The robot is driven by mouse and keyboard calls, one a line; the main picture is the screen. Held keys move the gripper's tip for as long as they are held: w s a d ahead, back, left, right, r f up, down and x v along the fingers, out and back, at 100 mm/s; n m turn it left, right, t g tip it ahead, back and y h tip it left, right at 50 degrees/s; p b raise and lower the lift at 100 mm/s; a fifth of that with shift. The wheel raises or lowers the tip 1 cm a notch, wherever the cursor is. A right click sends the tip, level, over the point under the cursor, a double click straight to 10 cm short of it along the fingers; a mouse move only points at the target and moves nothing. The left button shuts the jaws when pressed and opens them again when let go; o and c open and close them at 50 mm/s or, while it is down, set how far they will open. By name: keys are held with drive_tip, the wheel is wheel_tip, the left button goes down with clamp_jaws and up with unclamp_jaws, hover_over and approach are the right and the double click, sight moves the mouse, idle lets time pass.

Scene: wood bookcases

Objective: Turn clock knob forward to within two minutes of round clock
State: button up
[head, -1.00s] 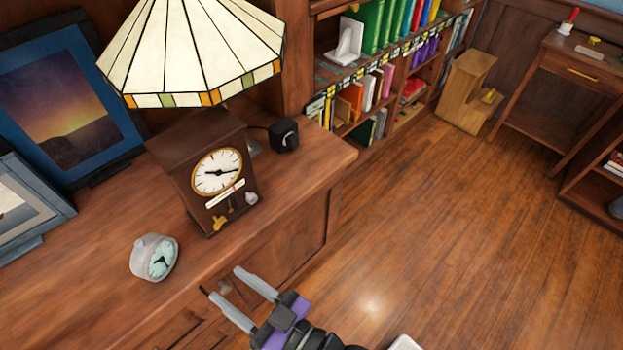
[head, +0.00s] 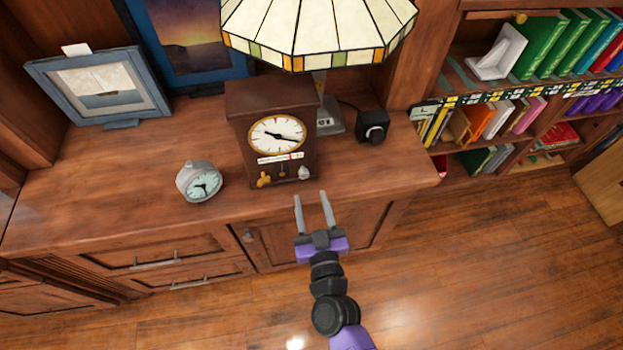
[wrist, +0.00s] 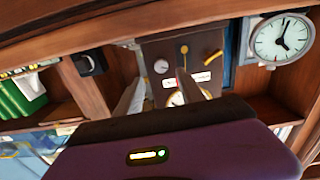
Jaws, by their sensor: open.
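The dark wooden clock (head: 273,105) stands upright on the cabinet top, its white dial (head: 277,134) facing me. Below the dial are a white label strip (head: 281,158), a brass knob (head: 264,180) at left and a silver knob (head: 303,173) at right. The silver knob also shows in the wrist view (wrist: 161,66), where the clock appears upside down. The round clock (head: 200,181) is grey with a pale face, left of the wooden clock; it also shows in the wrist view (wrist: 282,40). My gripper (head: 310,196) is open and empty, in front of the wooden clock's right side, apart from the knobs.
A stained-glass lamp (head: 318,32) stands behind the wooden clock, and a small black device (head: 373,126) is to its right. Framed pictures (head: 98,85) stand at the back left. The cabinet's front edge lies below the clocks. The floor (head: 480,270) at right is clear.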

sight(304, 176)
drive_tip(key=x, duration=0.6)
drive_tip(key=shift+w+a, duration=0.15)
clamp_jaws()
